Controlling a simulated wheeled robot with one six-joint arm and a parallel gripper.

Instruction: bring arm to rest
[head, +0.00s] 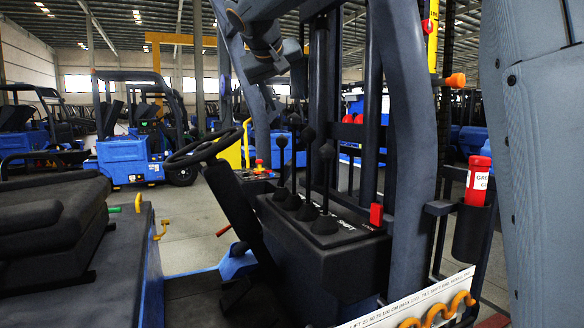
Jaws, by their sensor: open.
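My arm's grey wrist joints (262,62) hang at the top centre, in front of the forklift's upper frame. My gripper (298,62) is the dark part at their right end, open, with no object visible in it. Its fingertips are hard to make out against the dark mast (322,100) behind. It is above the black lever console (320,240) and well apart from the levers (326,152). Whether it touches the mast cannot be told.
A black steering wheel (203,147) and a padded seat (50,225) are at the left. A blue-grey pillar (405,130) stands right of the console. A red canister (478,180) sits in a holder. Blue forklifts (125,155) stand behind on open floor.

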